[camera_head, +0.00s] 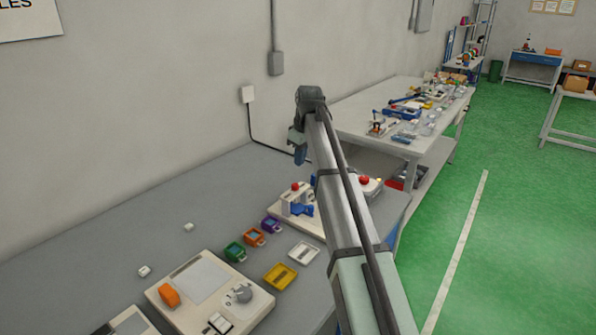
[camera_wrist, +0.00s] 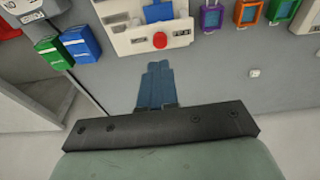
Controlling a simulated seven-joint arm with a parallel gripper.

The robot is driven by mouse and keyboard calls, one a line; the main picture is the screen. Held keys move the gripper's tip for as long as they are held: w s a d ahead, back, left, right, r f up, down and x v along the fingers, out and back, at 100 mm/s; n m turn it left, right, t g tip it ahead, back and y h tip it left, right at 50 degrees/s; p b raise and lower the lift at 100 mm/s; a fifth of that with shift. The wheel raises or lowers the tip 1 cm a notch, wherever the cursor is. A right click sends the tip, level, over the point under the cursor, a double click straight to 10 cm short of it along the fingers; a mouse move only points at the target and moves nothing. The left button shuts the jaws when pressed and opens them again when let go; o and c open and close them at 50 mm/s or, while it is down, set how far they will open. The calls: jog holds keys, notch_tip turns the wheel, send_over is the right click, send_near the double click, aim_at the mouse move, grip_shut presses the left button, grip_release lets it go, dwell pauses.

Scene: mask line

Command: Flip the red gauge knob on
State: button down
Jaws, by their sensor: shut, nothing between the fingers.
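A red round knob (camera_wrist: 160,40) sits on a white device (camera_wrist: 125,45) with a blue part (camera_wrist: 158,12) in the wrist view. In the head view a red knob (camera_head: 295,187) tops the white device (camera_head: 308,222), beside its blue bracket. I cannot read any gauge or tell the knob's setting. My gripper (camera_wrist: 158,66) has its blue fingers shut together and empty. The fingertips appear just below the knob in the wrist picture, apart from it. In the head view my gripper (camera_head: 300,158) hangs above the device, pointing down. My arm hides part of the device's right side.
Another red-topped item (camera_head: 365,180) shows right of my arm. Green (camera_wrist: 48,50) and blue (camera_wrist: 80,45) boxes show in the wrist view. The wall stands behind.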

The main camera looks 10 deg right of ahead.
jog(key=r, duration=0.5)
jog(key=shift+s+d+r, duration=0.2)
jog(key=shift+s+d, duration=0.05)
jog(key=shift+s, duration=0.15)
